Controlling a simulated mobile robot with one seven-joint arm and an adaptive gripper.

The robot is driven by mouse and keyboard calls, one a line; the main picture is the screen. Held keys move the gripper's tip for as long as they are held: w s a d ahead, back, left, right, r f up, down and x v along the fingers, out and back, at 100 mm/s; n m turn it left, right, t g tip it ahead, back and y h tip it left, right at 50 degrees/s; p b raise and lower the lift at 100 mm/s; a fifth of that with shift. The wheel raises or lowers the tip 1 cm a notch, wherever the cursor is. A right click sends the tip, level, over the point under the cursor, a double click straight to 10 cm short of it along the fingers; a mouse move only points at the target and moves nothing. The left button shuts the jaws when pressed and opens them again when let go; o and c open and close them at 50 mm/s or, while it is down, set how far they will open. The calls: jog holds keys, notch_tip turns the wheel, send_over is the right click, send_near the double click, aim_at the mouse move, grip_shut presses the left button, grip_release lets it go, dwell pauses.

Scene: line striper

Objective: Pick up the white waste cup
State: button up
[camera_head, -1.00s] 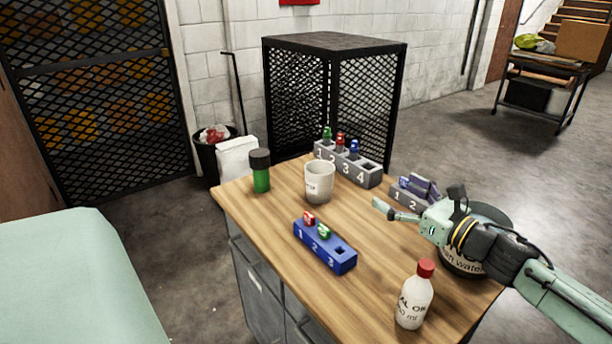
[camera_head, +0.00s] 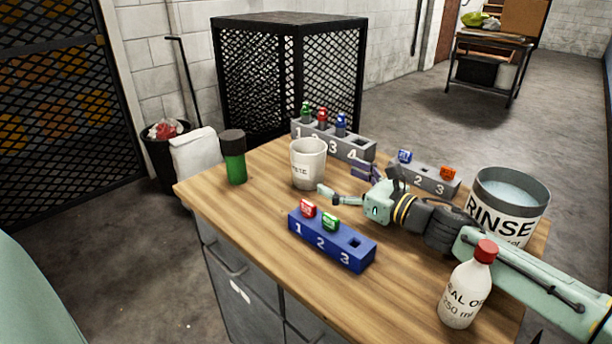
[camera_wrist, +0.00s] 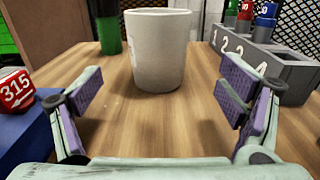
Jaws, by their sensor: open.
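The white waste cup (camera_head: 308,166) stands upright on the wooden table, right of a green bottle with a black cap. My gripper (camera_head: 344,182) is low over the table, just to the right of the cup and pointing toward it. In the wrist view, the cup (camera_wrist: 157,52) stands ahead, centred between the two spread fingers. My gripper (camera_wrist: 157,100) is open and empty there, and the cup appears beyond the fingertips. Part of the cup's printed label shows in the head view.
A blue numbered block (camera_head: 331,241) lies in front, a grey numbered block (camera_head: 335,143) behind. A smaller grey block (camera_head: 424,178) and the rinse pot (camera_head: 508,205) are at right. The green bottle (camera_head: 233,160) stands left of the cup, a red-capped bottle (camera_head: 468,287) at front right.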

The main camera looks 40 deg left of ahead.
aim_at(322, 168)
jog(key=a+p, duration=0.1)
jog(key=a, duration=0.3)
jog(key=shift+w+a+r, duration=0.1)
jog(key=shift+w+a, duration=0.05)
jog(key=shift+a, duration=0.05)
jog(key=a+p, duration=0.1)
jog(key=a, duration=0.2)
jog(key=a+p, duration=0.1)
jog(key=shift+a+r+p, duration=0.25)
jog(key=shift+r+p, duration=0.1)
jog(key=shift+w+a+f, duration=0.1)
jog(key=shift+a+f, duration=0.05)
jog(key=shift+a, duration=0.25)
jog(key=shift+c, duration=0.6)
jog(key=c, duration=1.2)
jog(key=shift+o, duration=0.2)
